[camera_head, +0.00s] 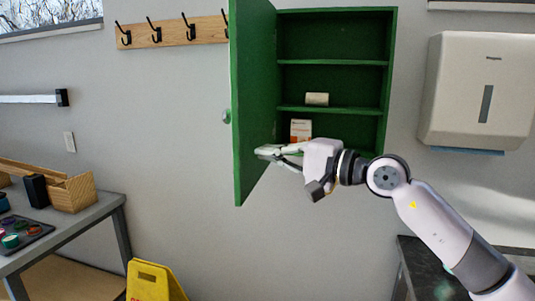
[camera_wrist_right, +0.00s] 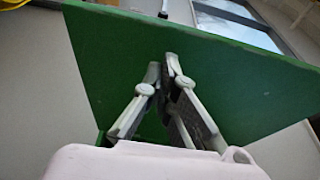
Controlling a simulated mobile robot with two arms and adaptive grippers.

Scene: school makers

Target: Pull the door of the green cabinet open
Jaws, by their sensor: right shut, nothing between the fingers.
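The green cabinet (camera_head: 334,36) hangs on the wall, and its inside with shelves shows. Its door (camera_head: 252,95) stands wide open, swung out to the left. A round knob (camera_head: 227,117) is on the door's outer side at the left. My right gripper (camera_head: 262,152) is shut and empty, at the inner face of the door near its lower part. In the right wrist view the fingertips (camera_wrist_right: 165,66) are together in front of the green door panel (camera_wrist_right: 235,85). Whether they touch it I cannot tell. My left gripper is not in view.
A small box (camera_head: 301,130) and a pale block (camera_head: 317,99) are on the cabinet shelves. A paper towel dispenser (camera_head: 475,90) is right of the cabinet, a coat hook rail (camera_head: 172,32) left. A yellow floor sign (camera_head: 152,282) stands below, beside a table (camera_head: 75,218).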

